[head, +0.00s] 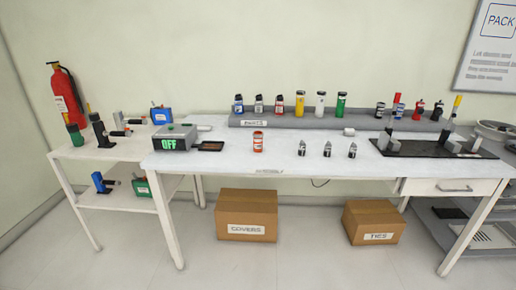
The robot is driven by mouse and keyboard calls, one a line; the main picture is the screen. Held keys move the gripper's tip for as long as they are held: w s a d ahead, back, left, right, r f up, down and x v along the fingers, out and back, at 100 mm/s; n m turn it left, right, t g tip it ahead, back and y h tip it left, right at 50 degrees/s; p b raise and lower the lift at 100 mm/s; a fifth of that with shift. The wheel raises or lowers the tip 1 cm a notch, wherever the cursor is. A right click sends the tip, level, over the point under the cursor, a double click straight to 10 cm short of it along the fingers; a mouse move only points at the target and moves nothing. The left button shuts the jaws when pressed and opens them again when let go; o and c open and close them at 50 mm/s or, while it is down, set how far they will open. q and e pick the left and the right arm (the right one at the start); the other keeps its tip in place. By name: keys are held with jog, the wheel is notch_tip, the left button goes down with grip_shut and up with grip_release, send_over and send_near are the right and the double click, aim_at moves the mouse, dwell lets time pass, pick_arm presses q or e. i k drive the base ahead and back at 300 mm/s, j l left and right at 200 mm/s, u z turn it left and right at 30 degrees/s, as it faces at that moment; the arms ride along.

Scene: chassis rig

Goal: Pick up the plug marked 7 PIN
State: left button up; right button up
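Three small dark plug-like pieces with pale labels stand in a row on the white table, a left one (302,149), a middle one (327,149) and a right one (352,150). More small labelled parts stand on the grey raised shelf behind, including a blue one (239,104), a grey one (258,104) and a red one (279,105). The labels are too small to read, so I cannot tell which piece is marked 7 PIN. Neither of my grippers is in view.
A red jar (259,144), a grey box reading OFF (175,139) and a black fixture plate (431,149) stand on the table (235,163). Bare tabletop surrounds the three dark pieces. Cardboard boxes COVERS (246,204) and TIES (373,213) sit on the floor.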

aim_at(353, 148)
jog(key=i+l, duration=0.1)
jog(key=l, duration=0.6)
jog(key=i+l, duration=0.1)
jog(key=l, duration=0.6)
